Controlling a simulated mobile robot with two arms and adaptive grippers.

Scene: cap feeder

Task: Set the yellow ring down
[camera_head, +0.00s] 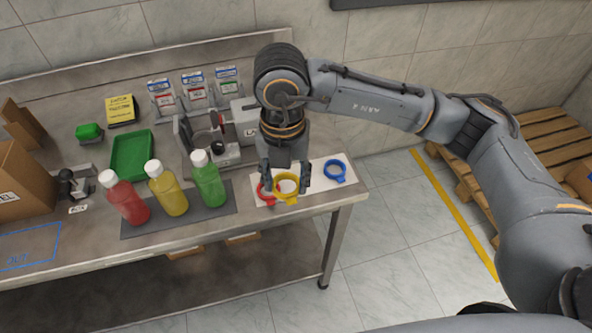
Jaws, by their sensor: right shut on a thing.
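The yellow ring (287,199) is at my right gripper (286,184), which points down over the white mat (316,173) near the table's right end. The gripper is shut on the yellow ring. I cannot tell whether the ring touches the mat. A red ring (264,195) is just left of the yellow ring and partly hidden by a finger. A blue ring (336,171) lies on the mat to the right, apart from the yellow one. My left gripper is not in view.
Red (126,199), yellow (168,190) and green (208,181) bottles stand on a dark mat (139,227) to the left. A green tray (132,156) and a grey labelling machine (205,143) are behind them. The table's front right corner (364,192) is close by.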

